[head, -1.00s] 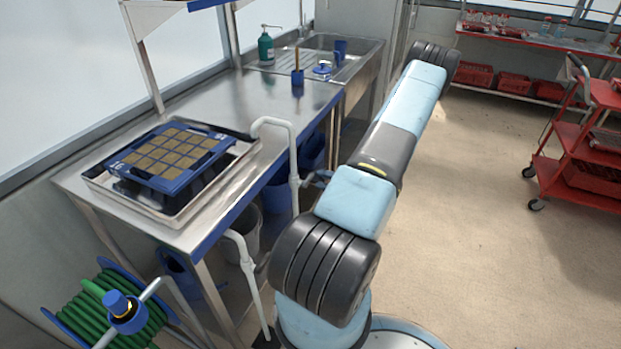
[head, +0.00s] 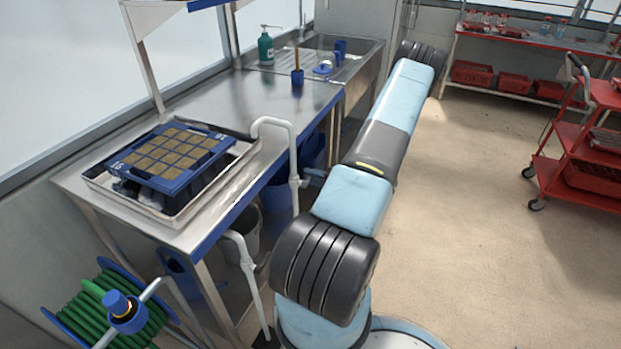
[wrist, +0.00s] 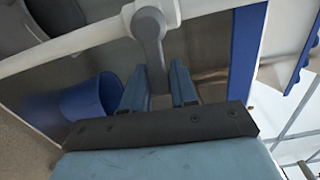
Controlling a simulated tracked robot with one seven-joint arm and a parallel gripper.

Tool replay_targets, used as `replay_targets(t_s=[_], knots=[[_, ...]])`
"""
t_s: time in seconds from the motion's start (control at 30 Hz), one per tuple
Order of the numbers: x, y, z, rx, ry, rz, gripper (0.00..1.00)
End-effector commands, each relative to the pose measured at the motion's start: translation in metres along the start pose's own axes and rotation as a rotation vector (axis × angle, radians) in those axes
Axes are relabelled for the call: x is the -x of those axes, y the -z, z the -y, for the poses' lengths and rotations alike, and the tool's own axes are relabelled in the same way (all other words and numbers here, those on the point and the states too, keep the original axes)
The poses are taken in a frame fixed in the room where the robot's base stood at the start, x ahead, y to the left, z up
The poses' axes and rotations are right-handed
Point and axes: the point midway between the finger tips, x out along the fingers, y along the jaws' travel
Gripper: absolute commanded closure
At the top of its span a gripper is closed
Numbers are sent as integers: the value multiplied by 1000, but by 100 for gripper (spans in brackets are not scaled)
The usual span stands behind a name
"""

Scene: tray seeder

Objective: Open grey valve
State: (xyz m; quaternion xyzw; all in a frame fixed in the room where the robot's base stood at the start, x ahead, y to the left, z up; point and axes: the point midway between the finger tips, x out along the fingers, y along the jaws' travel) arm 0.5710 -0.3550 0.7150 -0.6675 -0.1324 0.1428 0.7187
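The grey valve (wrist: 149,24) sits on a white pipe in the wrist view. Its grey lever points down the picture, between my fingers. My gripper (wrist: 158,68) is open, with one blue-grey finger on each side of the lever. The lever looks closer to the left finger; I cannot tell whether it touches. In the head view, the white pipe (head: 293,150) rises beside the bench's front edge, and my arm hides most of my gripper and the lever's details.
The steel bench (head: 225,115) carries a blue seed tray (head: 190,178) and has a sink behind. Blue bins (wrist: 85,103) stand under the bench near the pipe. A second white pipe (head: 250,285) and a green hose reel (head: 85,320) are nearer. Floor at right is clear up to a red trolley (head: 565,180).

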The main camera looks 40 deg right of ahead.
Motion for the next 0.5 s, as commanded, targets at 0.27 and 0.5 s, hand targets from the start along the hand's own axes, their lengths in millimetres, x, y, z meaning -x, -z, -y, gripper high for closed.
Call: replay_targets(t_s=[0.27, 0.5], knots=[[0, 0, 0, 0, 0, 0, 100], [1, 0, -1, -18, 0, -1, 100]])
